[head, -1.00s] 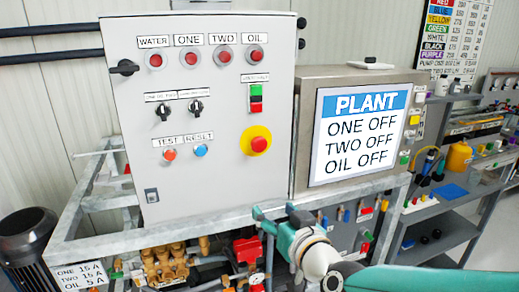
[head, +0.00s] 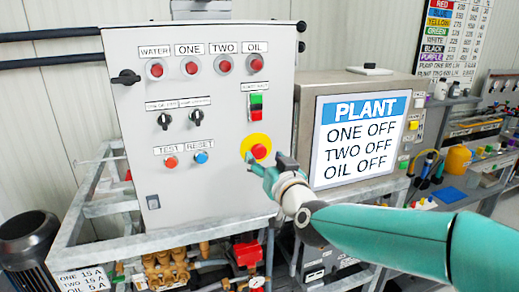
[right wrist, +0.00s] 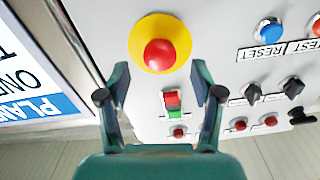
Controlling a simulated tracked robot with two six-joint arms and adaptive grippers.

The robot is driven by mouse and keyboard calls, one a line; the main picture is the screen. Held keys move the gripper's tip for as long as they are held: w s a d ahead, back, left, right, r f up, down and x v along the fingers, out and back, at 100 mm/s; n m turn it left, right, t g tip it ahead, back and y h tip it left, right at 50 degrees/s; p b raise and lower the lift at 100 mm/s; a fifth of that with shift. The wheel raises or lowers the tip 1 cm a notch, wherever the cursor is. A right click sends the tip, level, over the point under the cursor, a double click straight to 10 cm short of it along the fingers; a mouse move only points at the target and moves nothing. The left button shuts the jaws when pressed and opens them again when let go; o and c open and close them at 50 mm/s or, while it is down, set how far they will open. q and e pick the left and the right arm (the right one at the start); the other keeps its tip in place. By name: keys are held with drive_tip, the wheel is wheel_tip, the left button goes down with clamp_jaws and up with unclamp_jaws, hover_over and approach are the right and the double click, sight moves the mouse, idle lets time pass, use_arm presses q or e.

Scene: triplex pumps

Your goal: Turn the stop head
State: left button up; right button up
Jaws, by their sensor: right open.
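The stop head is a red mushroom button (head: 259,151) on a yellow round plate, low at the right of the grey control cabinet (head: 215,185). In the right wrist view the red stop head (right wrist: 160,54) sits just ahead of my fingertips, centred between them. My right gripper (head: 264,163) is at the lower right edge of the yellow plate in the head view. In the right wrist view its two fingers (right wrist: 160,93) are spread apart with nothing between them. Whether they touch the plate I cannot tell. My left gripper is not in view.
A green and red push-button pair (head: 256,107) is above the stop head. The blue RESET button (head: 201,157) and red TEST button (head: 171,162) are to its left. A PLANT screen (head: 360,138) reads ONE OFF, TWO OFF, OIL OFF. A metal frame rail (head: 150,243) runs below.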

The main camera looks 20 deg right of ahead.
sight(261, 153)
drive_tip(key=shift+w+p, duration=0.4)
drive_tip(key=shift+w, duration=1.5)
